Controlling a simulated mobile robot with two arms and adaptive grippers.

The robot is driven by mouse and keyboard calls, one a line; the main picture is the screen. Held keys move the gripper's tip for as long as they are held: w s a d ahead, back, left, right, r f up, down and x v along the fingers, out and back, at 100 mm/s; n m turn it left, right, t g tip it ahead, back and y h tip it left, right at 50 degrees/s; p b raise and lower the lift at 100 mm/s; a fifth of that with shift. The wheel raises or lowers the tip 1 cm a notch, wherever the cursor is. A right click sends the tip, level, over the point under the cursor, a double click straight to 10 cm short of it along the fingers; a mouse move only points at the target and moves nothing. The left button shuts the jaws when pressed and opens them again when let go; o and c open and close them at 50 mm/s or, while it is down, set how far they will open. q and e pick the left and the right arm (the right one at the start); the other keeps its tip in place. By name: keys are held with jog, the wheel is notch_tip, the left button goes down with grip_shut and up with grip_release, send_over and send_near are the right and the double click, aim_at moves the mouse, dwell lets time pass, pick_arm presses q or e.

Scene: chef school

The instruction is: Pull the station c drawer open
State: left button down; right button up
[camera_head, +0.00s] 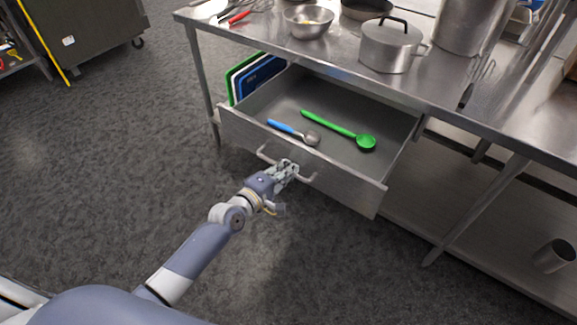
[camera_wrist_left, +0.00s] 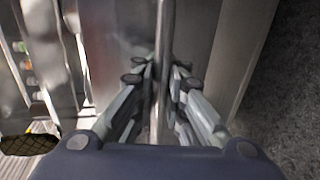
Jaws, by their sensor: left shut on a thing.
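The station c drawer (camera_head: 340,185) is a grey metal drawer under the steel table, and it stands pulled well out in the head view. Its bar handle (camera_head: 306,178) runs across the front. My left gripper (camera_head: 289,167) is shut on this handle. In the left wrist view the handle bar (camera_wrist_left: 164,60) passes between the fingers of the left gripper (camera_wrist_left: 163,75). Inside the drawer lie a green ladle (camera_head: 340,130) and a blue-handled scoop (camera_head: 290,131). My right gripper is not in view.
The steel table (camera_head: 300,58) carries a lidded pot (camera_head: 391,48), a metal bowl (camera_head: 308,22) and a tall pot. Green and blue boards (camera_head: 262,74) stand behind the drawer's left side. A metal cylinder (camera_head: 555,256) is on the lower shelf at right. Floor in front is clear.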

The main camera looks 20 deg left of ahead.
pick_arm(q)
jog(key=shift+s+r, duration=0.1)
dwell(0.3)
jog(key=c, duration=1.7)
grip_release()
jog(key=shift+o, duration=0.2)
jog(key=shift+s, duration=0.1)
jog(key=v, duration=1.2)
